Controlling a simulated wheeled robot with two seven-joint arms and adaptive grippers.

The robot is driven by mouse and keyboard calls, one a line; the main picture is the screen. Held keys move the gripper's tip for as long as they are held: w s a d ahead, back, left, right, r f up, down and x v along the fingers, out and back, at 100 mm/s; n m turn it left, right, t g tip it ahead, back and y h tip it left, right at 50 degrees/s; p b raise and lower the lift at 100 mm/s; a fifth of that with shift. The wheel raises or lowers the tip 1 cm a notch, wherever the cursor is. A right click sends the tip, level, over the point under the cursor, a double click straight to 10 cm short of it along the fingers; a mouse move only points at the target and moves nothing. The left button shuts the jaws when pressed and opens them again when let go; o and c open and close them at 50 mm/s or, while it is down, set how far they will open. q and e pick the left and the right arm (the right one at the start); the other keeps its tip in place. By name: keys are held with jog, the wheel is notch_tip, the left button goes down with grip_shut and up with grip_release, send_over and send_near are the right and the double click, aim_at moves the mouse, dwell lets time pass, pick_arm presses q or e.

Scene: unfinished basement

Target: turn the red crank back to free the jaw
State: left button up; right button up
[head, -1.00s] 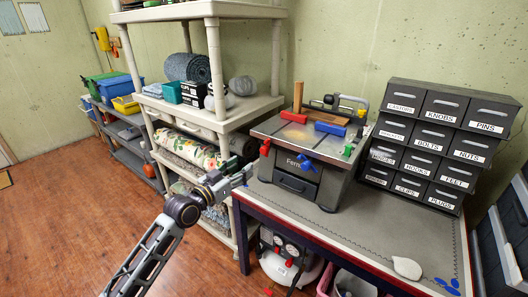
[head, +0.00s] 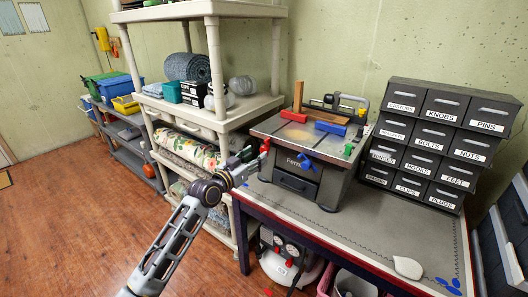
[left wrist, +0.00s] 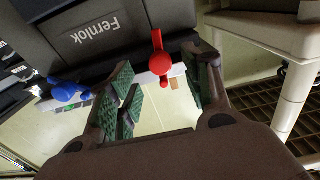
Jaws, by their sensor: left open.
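The red crank (head: 265,146) is on the left front edge of the grey Fernlok machine (head: 327,186), on the bench. My left gripper (head: 255,160) is open and close to the red crank. In the left wrist view the red crank (left wrist: 160,64) shows between the open fingers (left wrist: 163,92), and I cannot tell whether they touch it. A red block (head: 293,116) and a blue block (head: 330,128) sit on the machine's top against wood pieces. A blue crank (head: 306,161) is on the front. My right gripper is not in view.
A cream shelf (head: 250,105) with rolled textiles stands just left of the machine. Black labelled drawers (head: 438,140) stand to its right. A green knob (head: 348,149) is on the machine's right front. The bench top (head: 375,235) is mostly clear at the front right.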

aim_at(263, 151)
pick_arm(q)
jog(key=x, duration=0.3)
jog(key=shift+w, duration=0.15)
jog(key=shift+x, duration=0.95)
jog(key=shift+w+d+b, duration=0.25)
jog(key=shift+d+b, duration=0.05)
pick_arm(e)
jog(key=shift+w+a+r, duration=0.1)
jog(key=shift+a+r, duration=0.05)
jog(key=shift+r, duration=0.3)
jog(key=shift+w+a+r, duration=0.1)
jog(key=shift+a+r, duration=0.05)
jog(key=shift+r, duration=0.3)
pick_arm(q)
jog(key=c, duration=1)
jog(key=shift+c, duration=0.2)
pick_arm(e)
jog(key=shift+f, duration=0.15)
